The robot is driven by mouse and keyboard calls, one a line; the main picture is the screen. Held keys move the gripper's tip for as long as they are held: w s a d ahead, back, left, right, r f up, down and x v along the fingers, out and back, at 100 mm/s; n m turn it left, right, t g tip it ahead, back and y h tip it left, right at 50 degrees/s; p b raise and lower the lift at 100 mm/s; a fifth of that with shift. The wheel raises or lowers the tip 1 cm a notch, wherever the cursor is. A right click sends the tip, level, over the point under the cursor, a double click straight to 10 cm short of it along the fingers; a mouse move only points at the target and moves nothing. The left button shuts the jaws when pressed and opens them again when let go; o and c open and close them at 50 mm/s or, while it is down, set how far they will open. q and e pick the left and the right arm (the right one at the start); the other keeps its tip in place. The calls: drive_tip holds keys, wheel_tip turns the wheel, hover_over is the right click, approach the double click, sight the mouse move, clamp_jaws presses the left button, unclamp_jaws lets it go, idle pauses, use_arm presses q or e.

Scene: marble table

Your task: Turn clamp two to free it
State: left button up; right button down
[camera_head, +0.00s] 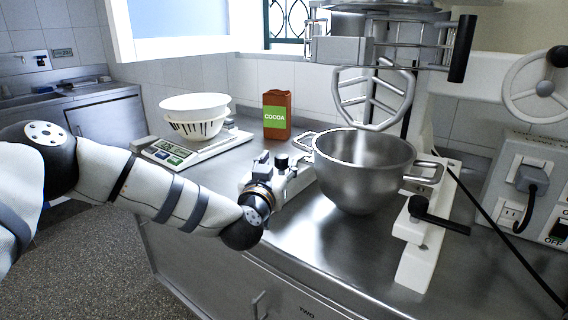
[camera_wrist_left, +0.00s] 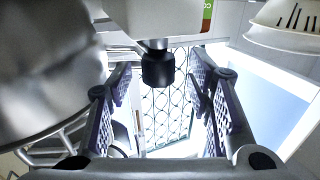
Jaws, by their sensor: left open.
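A steel mixing bowl (camera_head: 362,165) stands under the mixer's flat beater, and it also shows at the left of the left wrist view (camera_wrist_left: 45,75). One clamp has a black handle (camera_head: 436,216) on the white base at the bowl's right. Another clamp has a black knob (camera_head: 282,161) at the bowl's left; I cannot tell which is clamp two. My left gripper (camera_head: 266,170) is at this left clamp. In the left wrist view, the black knob (camera_wrist_left: 158,68) shows between the open fingers, apparently untouched. The gripper partly hides the clamp's body.
A cocoa box (camera_head: 277,115) and a scale (camera_head: 175,151) with white bowls (camera_head: 194,106) stand behind my left arm. The flat beater (camera_head: 373,95) hangs above the bowl. A power outlet panel (camera_head: 520,190) is at the right. The steel counter in front is clear.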

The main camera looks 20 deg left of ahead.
sight(291, 159)
use_arm(q)
drive_tip(key=shift+w, duration=1.05)
drive_tip(key=shift+w+r, duration=0.1)
drive_tip(key=shift+w, duration=0.15)
clamp_jaws()
